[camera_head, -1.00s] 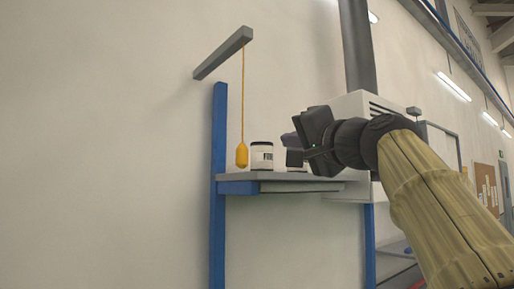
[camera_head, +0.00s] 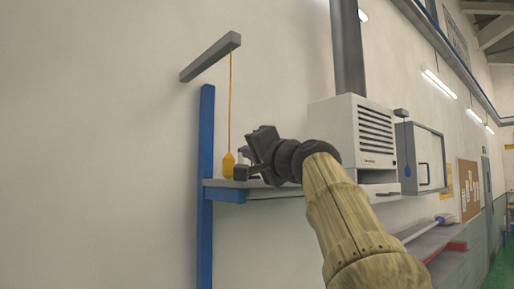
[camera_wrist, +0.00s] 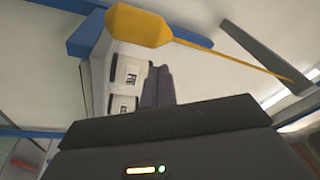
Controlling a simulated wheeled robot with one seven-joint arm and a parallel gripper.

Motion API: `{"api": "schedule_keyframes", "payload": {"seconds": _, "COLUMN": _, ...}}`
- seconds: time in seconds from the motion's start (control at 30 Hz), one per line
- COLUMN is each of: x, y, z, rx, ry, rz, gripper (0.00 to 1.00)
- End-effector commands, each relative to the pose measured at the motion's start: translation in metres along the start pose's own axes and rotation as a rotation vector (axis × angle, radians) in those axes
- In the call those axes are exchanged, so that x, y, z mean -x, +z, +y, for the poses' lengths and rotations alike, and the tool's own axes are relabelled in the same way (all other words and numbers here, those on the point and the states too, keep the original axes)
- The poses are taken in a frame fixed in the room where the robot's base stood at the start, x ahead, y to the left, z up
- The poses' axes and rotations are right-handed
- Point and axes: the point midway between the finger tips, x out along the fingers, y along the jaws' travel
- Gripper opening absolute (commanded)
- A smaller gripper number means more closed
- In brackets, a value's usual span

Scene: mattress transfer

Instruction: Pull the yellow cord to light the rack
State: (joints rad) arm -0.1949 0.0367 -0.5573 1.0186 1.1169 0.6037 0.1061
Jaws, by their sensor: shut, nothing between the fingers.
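The yellow cord (camera_head: 230,95) hangs from a grey bracket (camera_head: 212,57) and ends in an orange-yellow pull handle (camera_head: 229,165) just above the shelf. The handle also shows large at the top of the wrist view (camera_wrist: 138,25), with the cord running from it to the right. My gripper (camera_head: 243,152) is just right of the handle in the head view, shut and empty. Its fingers show together in the wrist view (camera_wrist: 158,70), below the handle in the picture and apart from it there.
A white vented unit (camera_head: 350,125) and a hanging blue handle (camera_head: 407,170) are farther right.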

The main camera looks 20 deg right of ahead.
Motion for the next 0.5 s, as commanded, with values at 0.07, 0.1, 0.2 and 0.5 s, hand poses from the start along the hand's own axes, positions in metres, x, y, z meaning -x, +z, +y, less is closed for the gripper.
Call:
{"api": "schedule_keyframes", "payload": {"seconds": 0.07, "x": 0.004, "y": 0.008, "z": 0.000, "rx": -0.001, "ry": -0.003, "rz": -0.003, "gripper": 0.00}}
{"api": "schedule_keyframes", "payload": {"seconds": 0.1, "x": 0.005, "y": 0.011, "z": -0.001, "rx": -0.003, "ry": -0.003, "rz": -0.003, "gripper": 0.00}}
{"api": "schedule_keyframes", "payload": {"seconds": 0.2, "x": 0.007, "y": 0.018, "z": -0.001, "rx": -0.002, "ry": -0.002, "rz": -0.001, "gripper": 0.00}}
{"api": "schedule_keyframes", "payload": {"seconds": 0.5, "x": 0.009, "y": 0.025, "z": 0.000, "rx": 0.002, "ry": 0.000, "rz": -0.001, "gripper": 0.00}}
